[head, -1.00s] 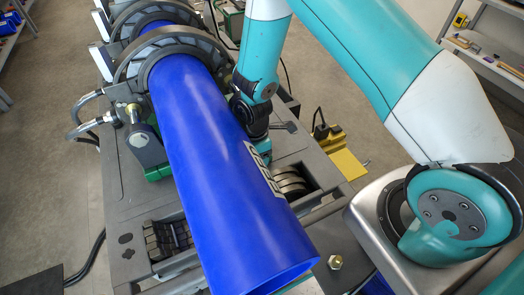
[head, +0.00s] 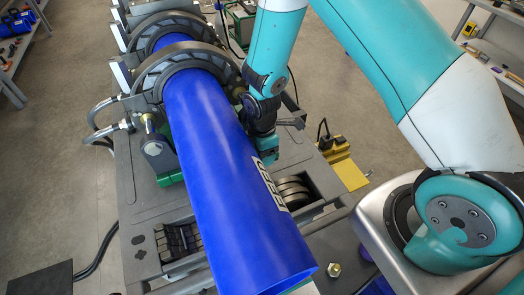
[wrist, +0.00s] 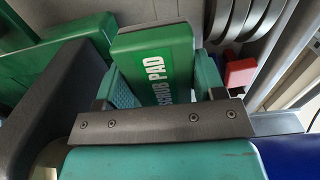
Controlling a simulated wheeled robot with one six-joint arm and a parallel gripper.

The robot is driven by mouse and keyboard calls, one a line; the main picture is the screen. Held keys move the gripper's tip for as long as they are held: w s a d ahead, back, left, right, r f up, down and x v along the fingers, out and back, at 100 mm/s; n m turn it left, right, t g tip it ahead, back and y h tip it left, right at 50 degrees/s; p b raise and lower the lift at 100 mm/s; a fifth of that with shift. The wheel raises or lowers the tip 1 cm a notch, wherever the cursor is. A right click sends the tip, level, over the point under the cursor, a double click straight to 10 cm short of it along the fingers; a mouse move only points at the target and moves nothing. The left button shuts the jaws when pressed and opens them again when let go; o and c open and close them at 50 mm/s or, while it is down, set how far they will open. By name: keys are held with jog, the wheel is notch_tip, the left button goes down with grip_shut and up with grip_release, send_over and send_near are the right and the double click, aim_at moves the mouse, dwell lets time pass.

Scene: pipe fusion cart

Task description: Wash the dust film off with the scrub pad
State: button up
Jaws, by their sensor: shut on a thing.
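The blue pipe (head: 225,165) lies along the cart, its open near end at the bottom of the head view. A white label (head: 272,188) is on its right side. I cannot make out a clear dust film on the side that shows. My gripper (head: 266,150) is low beside the pipe's right side, partly hidden by it. In the wrist view my gripper (wrist: 163,85) is shut on the green scrub pad (wrist: 153,45), which has white lettering. A blue edge of the pipe (wrist: 292,158) shows at the lower right. Whether pad and pipe touch is hidden.
A dark ring clamp (head: 180,62) surrounds the pipe farther back. Hoses (head: 92,125) run at the left, and rollers (head: 294,192) sit in the cart at right. A yellow step-like part (head: 345,168) is beyond. A red block (wrist: 240,72) shows in the wrist view.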

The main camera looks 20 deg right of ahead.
jog(key=shift+r+p, duration=1.1)
jog(key=shift+r, duration=0.45)
jog(key=shift+d+f, duration=0.1)
jog(key=shift+d, duration=0.1)
jog(key=d+b, duration=0.5)
jog(key=d, duration=1)
notch_tip(320, 180, down, 5)
jog(key=b, duration=0.4)
